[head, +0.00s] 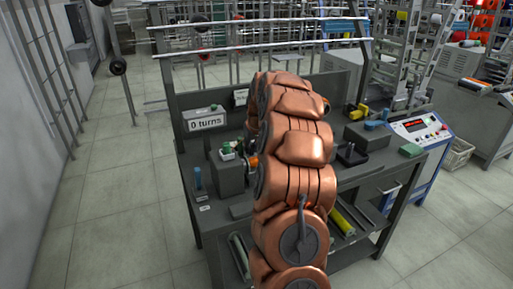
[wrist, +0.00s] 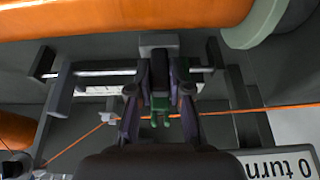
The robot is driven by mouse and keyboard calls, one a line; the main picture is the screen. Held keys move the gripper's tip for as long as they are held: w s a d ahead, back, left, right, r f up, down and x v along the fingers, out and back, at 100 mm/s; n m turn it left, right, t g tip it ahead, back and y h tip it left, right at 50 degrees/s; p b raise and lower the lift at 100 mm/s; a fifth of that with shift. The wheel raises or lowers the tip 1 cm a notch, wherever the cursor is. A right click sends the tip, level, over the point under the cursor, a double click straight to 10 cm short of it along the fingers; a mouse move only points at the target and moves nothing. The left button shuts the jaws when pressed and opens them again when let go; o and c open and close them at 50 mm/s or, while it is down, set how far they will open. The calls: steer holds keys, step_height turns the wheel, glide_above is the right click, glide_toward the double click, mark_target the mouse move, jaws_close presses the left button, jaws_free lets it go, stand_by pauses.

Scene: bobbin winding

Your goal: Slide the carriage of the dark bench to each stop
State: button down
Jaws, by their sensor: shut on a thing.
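The dark bench (head: 190,160) stands mid-picture in the head view, its middle hidden by my copper arm. In the wrist view, my gripper (wrist: 164,68) has its two fingers on either side of the small dark carriage (wrist: 172,75), shut on it. The carriage sits on a silver rail (wrist: 105,73) between dark end blocks. A green forked piece (wrist: 160,108) shows between the fingers. A thin orange wire (wrist: 80,140) runs across near it. In the head view my gripper and the carriage are hidden behind the arm.
A large orange cylinder (wrist: 120,15) with a pale green flange (wrist: 255,25) lies close by the rail. A "0 turns" sign (head: 206,122) stands at the bench's left back. A white control panel (head: 418,128) is at the right. The floor left of the bench is clear.

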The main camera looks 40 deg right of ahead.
steer(key=c, duration=1.1)
jaws_free()
steer(key=shift+r, duration=0.15)
steer(key=v, duration=1.1)
steer(key=shift+s+a+r, duration=0.1)
steer(key=shift+s+r, duration=0.15)
steer(key=shift+r, duration=0.1)
